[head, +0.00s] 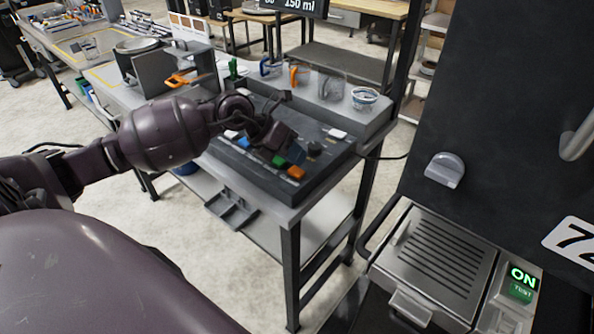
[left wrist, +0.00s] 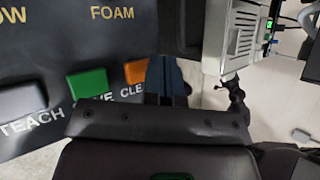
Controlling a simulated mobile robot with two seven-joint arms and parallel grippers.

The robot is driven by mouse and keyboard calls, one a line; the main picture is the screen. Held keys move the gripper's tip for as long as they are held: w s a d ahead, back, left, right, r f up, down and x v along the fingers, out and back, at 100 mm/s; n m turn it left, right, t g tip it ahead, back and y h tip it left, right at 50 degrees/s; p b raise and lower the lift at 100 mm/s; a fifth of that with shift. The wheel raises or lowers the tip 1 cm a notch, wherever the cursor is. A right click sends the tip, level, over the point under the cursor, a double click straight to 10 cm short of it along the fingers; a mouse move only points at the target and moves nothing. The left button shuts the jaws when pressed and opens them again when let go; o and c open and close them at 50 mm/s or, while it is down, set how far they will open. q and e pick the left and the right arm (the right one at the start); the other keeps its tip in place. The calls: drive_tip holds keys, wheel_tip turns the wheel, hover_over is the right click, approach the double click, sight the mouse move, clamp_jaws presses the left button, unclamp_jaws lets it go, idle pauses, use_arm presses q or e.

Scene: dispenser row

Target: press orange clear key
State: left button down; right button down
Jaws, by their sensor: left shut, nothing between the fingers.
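The orange clear key (head: 296,173) is at the front right corner of the dark sloped control panel (head: 262,178). In the left wrist view the orange key (left wrist: 135,72) shows beside the fingers, its label partly covered. A green key (head: 279,160) sits left of it and also shows in the left wrist view (left wrist: 88,84). My left gripper (head: 295,155) is shut and empty, its dark blue fingertips just behind the orange key in the picture. I cannot tell whether they touch the panel. My right gripper is not in view.
The panel also has a blue key (head: 243,142), a white key (head: 337,133) and a black knob (head: 314,149). Clear jugs and a cup (head: 363,98) stand on the ledge behind. A dark machine with a grille tray (head: 440,252) stands at right.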

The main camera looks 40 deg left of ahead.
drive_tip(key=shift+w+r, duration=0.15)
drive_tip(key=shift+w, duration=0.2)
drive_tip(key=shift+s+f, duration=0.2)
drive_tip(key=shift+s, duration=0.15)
use_arm(q)
drive_tip(key=shift+f, duration=0.2)
idle(1.0)
drive_tip(key=shift+f, duration=0.25)
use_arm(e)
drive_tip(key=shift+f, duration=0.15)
